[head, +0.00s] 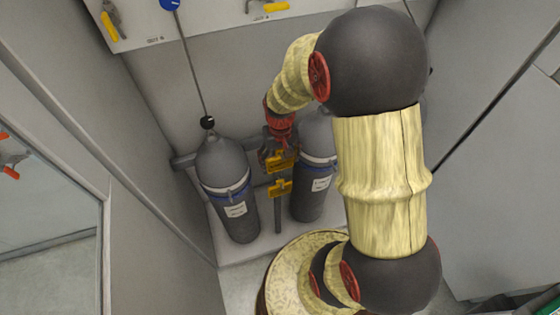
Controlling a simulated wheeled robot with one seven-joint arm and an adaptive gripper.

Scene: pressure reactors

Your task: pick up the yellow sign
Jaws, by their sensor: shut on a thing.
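A yellow sign (283,162) shows in the head view between two dark gas cylinders. My gripper (269,156) reaches down to it from above and is shut on it, with its dark fingers at the sign's left side. The fingers and the end of my arm hide part of the sign. A second yellow piece (280,188) sits just below, in front of a grey post. I cannot tell whether the two yellow pieces touch.
The left cylinder (227,185) and the right cylinder (312,185) stand close on either side, against a rail. A thin line runs up from the left one. Yellow-handled valves (112,24) are on the panel above. Grey walls close in both sides.

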